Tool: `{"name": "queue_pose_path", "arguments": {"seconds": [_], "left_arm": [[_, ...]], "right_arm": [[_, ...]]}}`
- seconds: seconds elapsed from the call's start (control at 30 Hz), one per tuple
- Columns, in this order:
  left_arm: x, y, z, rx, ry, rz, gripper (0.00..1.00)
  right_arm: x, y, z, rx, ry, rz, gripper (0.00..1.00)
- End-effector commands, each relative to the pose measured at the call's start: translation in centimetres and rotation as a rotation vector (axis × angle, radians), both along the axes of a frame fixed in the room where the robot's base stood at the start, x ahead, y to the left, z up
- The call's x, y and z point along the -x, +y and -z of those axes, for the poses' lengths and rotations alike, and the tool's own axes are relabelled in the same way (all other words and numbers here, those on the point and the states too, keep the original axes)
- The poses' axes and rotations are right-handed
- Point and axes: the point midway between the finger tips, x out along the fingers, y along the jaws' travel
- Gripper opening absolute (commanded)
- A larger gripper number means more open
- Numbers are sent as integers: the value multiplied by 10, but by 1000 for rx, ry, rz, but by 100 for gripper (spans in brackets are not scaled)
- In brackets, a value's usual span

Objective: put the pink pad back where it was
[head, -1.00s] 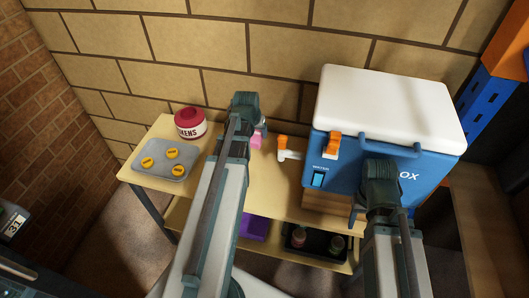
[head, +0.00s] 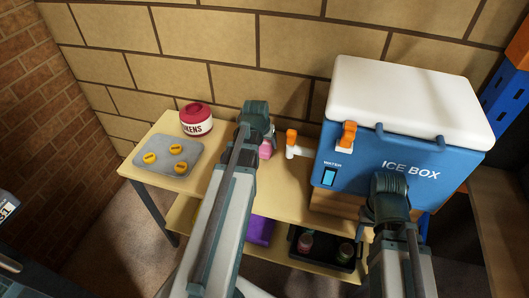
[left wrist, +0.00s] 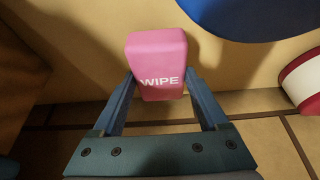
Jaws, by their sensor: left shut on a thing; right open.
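The pink pad (head: 266,149), marked WIPE, is held in my left gripper (head: 260,132) above the back of the wooden table. In the left wrist view the pad (left wrist: 157,52) sits between the two fingers, which are shut on its sides. From the head, my wrist hides part of the pad, and I cannot tell whether it touches the tabletop. My right gripper (head: 391,205) is in front of the ice box, apparently empty; its fingertips are mostly hidden by my arm.
The ice box (head: 390,150) stands on a wooden block at the right, with an orange-topped tap (head: 292,143) beside it. A red-lidded tub (head: 196,127) and a grey tray (head: 148,170) with yellow tokens are at the left. The lower shelf holds a purple item (head: 260,231) and a black tray (head: 300,252).

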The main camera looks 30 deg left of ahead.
Motion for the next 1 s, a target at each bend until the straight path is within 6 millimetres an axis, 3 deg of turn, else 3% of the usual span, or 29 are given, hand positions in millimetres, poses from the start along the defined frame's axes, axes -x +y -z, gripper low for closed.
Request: {"name": "queue_pose_path", "arguments": {"seconds": [0.33, 0.73, 0.77, 0.87, 1.0], "left_arm": [[0, 0, 38, 0, 0, 0, 32], [0, 0, 40, 0, 0, 0, 32], [0, 0, 38, 0, 0, 0, 82], [0, 0, 38, 0, 0, 0, 100], [0, 0, 38, 0, 0, 0, 100]], "right_arm": [[0, 0, 38, 0, 0, 0, 50], [0, 0, 40, 0, 0, -1, 50], [0, 0, 38, 0, 0, -1, 50], [0, 0, 38, 0, 0, 0, 50], [0, 0, 38, 0, 0, 0, 50]]}}
